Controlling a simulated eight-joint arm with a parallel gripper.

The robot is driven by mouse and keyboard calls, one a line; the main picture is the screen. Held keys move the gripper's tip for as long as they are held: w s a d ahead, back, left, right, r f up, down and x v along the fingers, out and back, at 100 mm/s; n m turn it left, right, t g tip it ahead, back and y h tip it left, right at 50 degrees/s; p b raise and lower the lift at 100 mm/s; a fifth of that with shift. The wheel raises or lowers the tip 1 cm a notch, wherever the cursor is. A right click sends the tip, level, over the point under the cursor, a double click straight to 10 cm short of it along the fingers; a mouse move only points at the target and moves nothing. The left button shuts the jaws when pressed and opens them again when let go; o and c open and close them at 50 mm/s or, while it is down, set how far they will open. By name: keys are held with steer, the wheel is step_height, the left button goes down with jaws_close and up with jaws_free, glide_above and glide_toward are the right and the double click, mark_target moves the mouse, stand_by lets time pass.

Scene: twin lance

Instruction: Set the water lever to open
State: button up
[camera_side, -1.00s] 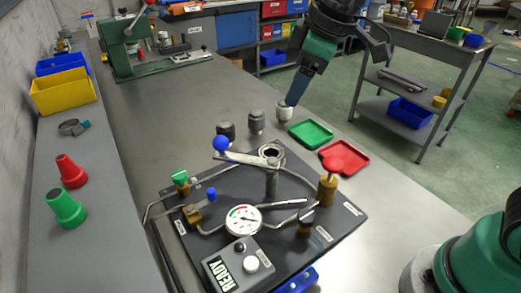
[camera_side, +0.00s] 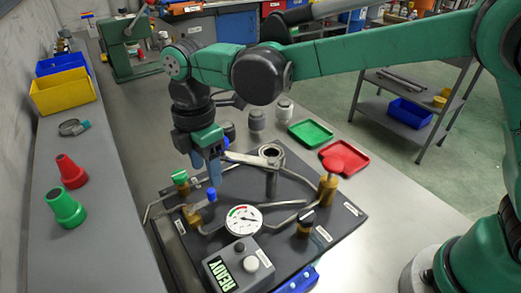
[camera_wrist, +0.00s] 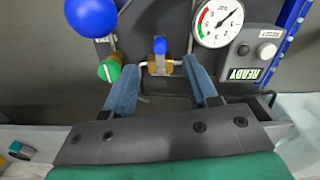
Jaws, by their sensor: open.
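A small blue lever (camera_side: 212,194) sits on a brass valve (camera_side: 199,213) at the left of the dark panel. In the wrist view the blue lever (camera_wrist: 160,45) points up the picture from its brass body (camera_wrist: 154,65). I take it as the water lever, but cannot read its label. My gripper (camera_side: 207,175) points down just above and behind it in the side view. In the wrist view my gripper (camera_wrist: 161,66) is open and empty, its two blue fingers spread, the valve appearing between them. I cannot see any contact.
A green knob (camera_side: 180,177) is close to the left of my gripper. A long arm with a blue ball (camera_wrist: 92,15) is beside it, the ball partly hidden in the side view. The gauge (camera_side: 244,220) and READY box (camera_side: 237,265) stand nearer the camera. Pipes cross the panel.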

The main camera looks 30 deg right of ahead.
mark_target(210, 190)
steer(key=shift+f, duration=2.75)
jaws_close()
